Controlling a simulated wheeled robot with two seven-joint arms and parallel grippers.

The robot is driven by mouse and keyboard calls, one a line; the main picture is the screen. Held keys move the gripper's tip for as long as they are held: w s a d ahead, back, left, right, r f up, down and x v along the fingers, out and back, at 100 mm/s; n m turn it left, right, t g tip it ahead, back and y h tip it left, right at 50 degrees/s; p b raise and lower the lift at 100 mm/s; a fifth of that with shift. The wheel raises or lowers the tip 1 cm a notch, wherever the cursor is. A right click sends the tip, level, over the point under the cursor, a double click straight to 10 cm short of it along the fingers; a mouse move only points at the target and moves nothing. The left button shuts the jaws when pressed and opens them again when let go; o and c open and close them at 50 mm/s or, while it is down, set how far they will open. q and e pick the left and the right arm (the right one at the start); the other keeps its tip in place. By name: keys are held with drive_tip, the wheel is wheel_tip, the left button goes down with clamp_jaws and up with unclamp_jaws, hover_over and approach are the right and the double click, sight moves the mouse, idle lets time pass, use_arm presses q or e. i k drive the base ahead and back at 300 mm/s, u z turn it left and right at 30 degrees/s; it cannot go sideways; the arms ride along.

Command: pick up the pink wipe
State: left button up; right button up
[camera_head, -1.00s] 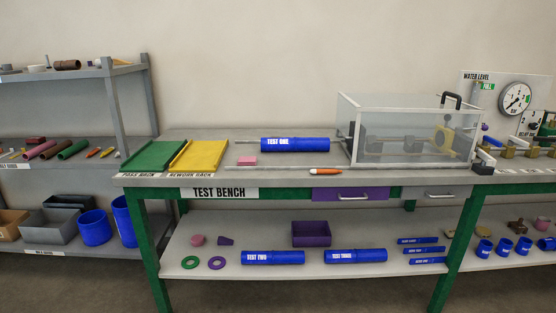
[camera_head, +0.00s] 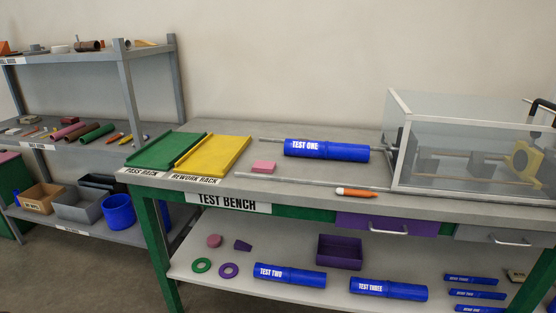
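The pink wipe (camera_head: 263,167) is a small flat pink block on the grey top of the test bench (camera_head: 300,194). It lies just right of the yellow rework rack (camera_head: 217,157), and in front of and left of the blue TEST ONE pipe (camera_head: 326,150). A thin rod (camera_head: 300,182) lies in front of it. The wipe is in full view with nothing touching it. Neither of my grippers shows in the head view.
A clear-walled box (camera_head: 470,145) stands on the right of the bench. An orange marker (camera_head: 356,192) lies near the front edge. The green pass rack (camera_head: 165,150) is at the left end. A grey shelf unit (camera_head: 128,85) stands further left.

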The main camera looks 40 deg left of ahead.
sight(263, 166)
drive_tip(key=u, duration=0.6)
drive_tip(key=i, duration=0.7)
drive_tip(key=u, duration=0.8)
